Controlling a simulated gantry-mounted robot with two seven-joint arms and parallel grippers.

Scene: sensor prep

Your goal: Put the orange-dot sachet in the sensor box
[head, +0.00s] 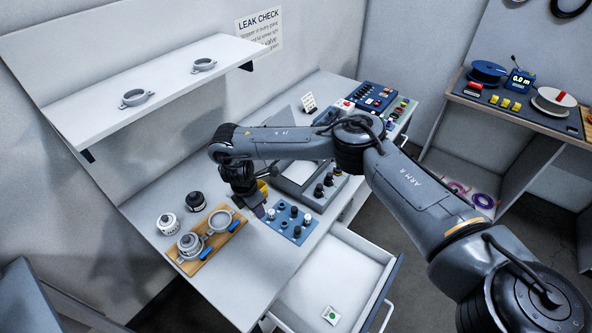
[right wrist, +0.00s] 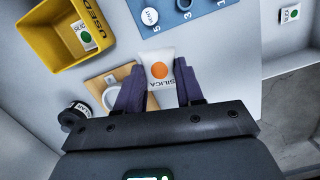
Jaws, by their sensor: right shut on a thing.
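My right gripper (right wrist: 152,92) is shut on the white orange-dot sachet (right wrist: 159,70), marked SILICA, between its purple fingers. In the head view this gripper (head: 260,209) hangs over the bench between the wooden board and the blue tray; I cannot make out the sachet there. No thing is clearly marked as the sensor box. The wooden board (head: 226,237) holds round grey housings with clamps: an open one (head: 220,220) at its far end and one with a ribbed white top (head: 189,244) at its near end. My left gripper is not in view.
The yellow USED bin (right wrist: 48,48) holds a green-dot sachet (right wrist: 83,32). A blue numbered tray (head: 287,232) with knobs is right of my gripper. An open drawer (head: 368,290) holds another green-dot sachet (head: 331,315).

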